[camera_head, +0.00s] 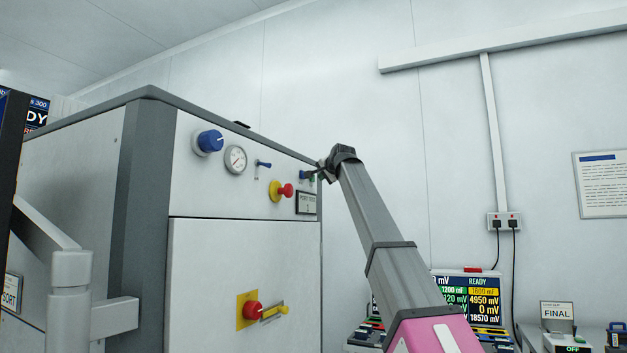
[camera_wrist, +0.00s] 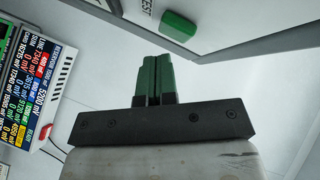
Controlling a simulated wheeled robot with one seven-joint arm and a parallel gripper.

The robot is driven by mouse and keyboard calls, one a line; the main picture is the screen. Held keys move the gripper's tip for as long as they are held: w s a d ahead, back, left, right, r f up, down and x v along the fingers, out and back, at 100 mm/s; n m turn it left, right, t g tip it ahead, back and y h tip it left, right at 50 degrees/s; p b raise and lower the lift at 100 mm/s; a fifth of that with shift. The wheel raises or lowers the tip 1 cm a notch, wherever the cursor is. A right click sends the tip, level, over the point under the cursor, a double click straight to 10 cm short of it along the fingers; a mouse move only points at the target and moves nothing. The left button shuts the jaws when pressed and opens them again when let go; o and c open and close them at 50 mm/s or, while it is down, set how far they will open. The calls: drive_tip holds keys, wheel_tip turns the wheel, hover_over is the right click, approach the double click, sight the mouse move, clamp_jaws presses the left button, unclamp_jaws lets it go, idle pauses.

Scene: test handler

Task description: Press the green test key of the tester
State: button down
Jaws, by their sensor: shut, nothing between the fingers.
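The green test key (camera_wrist: 179,25) is a rounded block on a white panel, at the top of the wrist view, beside a label partly reading TEST. My gripper (camera_wrist: 158,60) has green fingers pressed together with nothing between them. Its tips are just below the key in the picture, with a visible gap between them. In the head view my gripper (camera_head: 320,174) is at the right edge of the cabinet's upper panel, small and partly hidden by my wrist. I cannot make out the green key surely in that view.
The grey cabinet (camera_head: 145,200) carries a blue knob (camera_head: 209,141), a gauge (camera_head: 236,159), a red-and-yellow button (camera_head: 282,191) and a red-and-yellow switch (camera_head: 252,311). A display (camera_head: 470,298) stands behind my arm, lower right. Open space lies right of the cabinet.

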idle(0.8)
drive_tip(key=shift+w+a, duration=0.15)
drive_tip(key=shift+a, duration=0.25)
drive_tip(key=shift+w+a, duration=0.15)
drive_tip(key=shift+a, duration=0.2)
idle(0.7)
drive_tip(key=shift+d, duration=0.1)
idle(0.3)
drive_tip(key=shift+s+d, duration=0.3)
drive_tip(key=shift+d, duration=0.4)
drive_tip(key=d, duration=0.1)
drive_tip(key=s+d, duration=0.1)
drive_tip(key=d, duration=0.2)
drive_tip(key=shift+s+d, duration=0.3)
drive_tip(key=shift+s, duration=0.1)
drive_tip(key=shift+f, duration=0.1)
idle(0.6)
